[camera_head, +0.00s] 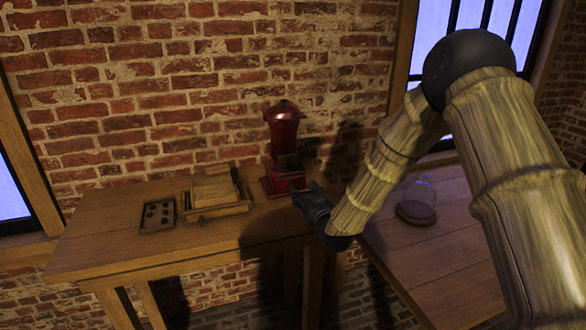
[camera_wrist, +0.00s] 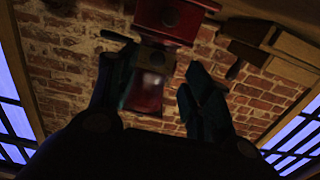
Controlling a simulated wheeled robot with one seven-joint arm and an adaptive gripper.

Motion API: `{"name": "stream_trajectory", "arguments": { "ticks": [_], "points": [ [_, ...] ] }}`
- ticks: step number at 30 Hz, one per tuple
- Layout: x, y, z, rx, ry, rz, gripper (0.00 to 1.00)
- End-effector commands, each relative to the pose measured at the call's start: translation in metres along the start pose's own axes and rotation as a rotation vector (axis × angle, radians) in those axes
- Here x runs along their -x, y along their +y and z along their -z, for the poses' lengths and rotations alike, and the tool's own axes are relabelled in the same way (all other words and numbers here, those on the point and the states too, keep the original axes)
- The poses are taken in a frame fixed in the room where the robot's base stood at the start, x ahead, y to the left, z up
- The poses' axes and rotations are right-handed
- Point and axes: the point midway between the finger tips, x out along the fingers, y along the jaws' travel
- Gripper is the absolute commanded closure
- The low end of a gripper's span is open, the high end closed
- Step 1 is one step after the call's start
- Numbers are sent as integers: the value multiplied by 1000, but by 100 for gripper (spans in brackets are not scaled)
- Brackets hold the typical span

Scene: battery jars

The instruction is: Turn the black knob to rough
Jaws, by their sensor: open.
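A red grinder-like machine (camera_head: 284,130) stands upright at the back right of the wooden table, with a dark middle section and a red base (camera_head: 284,182). I cannot tell whether this is the black knob, and no rough marking is readable. My gripper (camera_head: 312,190) is just right of the base. In the wrist view my gripper (camera_wrist: 161,68) is open, its fingers apart with the machine beyond them. I see nothing held, and contact is unclear.
A wooden tray with a block (camera_head: 215,194) and a dark small panel (camera_head: 158,215) lie left of the machine on the table (camera_head: 90,247). A glass dome (camera_head: 418,195) stands on the lower table to the right. A brick wall (camera_head: 190,100) is close behind.

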Motion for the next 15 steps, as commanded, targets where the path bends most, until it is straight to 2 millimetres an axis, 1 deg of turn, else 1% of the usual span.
{"name": "stream_trajectory", "arguments": {
  "ticks": [1, 3, 8, 11, 15],
  "points": [
    [-4, 0, 10, 4, 19, 1, 50],
    [-8, -1, 17, 7, 32, 3, 50],
    [-19, -1, 20, 8, 36, 3, 50],
    [-33, -1, 21, 7, 36, 3, 50],
    [-56, -2, 22, 7, 35, 4, 50]
  ]
}}
